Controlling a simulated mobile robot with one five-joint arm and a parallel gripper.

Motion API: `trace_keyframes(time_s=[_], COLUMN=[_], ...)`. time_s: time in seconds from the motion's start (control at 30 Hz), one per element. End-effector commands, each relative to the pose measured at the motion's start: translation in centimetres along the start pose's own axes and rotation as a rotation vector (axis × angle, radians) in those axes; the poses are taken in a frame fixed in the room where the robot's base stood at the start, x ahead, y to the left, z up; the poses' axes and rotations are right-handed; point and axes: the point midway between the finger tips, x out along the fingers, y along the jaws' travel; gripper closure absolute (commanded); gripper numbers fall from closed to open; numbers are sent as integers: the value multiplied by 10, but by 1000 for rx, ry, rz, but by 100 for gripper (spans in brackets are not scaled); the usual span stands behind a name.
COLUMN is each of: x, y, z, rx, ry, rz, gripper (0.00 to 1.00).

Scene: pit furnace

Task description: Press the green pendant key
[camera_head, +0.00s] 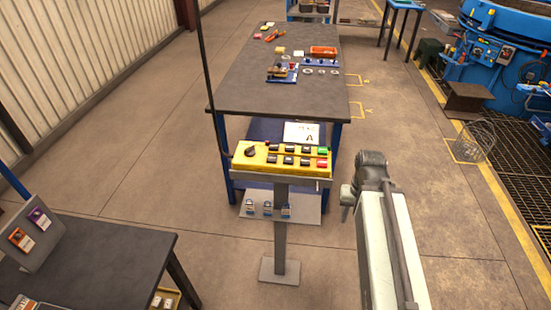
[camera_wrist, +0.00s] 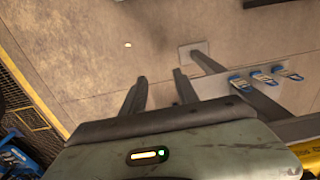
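The yellow pendant (camera_head: 258,160) lies on top of a grey post, with a black knob at its left and rows of mostly black keys. The green key (camera_head: 322,150) is at its far right end in the upper row, just above a red key (camera_head: 322,163). In the wrist view only a yellow corner of the pendant (camera_wrist: 309,153) shows at the lower right; the green key is out of that view. My gripper (camera_head: 347,196) is to the right of the pendant, apart from it. In the wrist view its two fingers (camera_wrist: 160,76) are spread with nothing between them.
A dark worktable (camera_head: 240,85) with small parts stands behind the pendant. Blue-topped clips (camera_head: 267,208) sit on a low plate at the post. A dark desk (camera_head: 110,262) stands at lower left. A wire basket (camera_head: 475,141) is at right.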

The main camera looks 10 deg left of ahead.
Motion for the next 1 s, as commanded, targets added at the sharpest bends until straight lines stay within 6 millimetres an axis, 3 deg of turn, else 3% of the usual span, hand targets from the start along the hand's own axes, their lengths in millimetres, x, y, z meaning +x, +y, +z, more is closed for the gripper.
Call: trace_keyframes(time_s=[0.1,0.23,0.27,1.0], x=[0,0,0,0], y=[0,0,0,0], z=[0,0,0,0], rx=[0,0,0,0], ry=[0,0,0,0], rz=[0,0,0,0], gripper=[64,97,100,100])
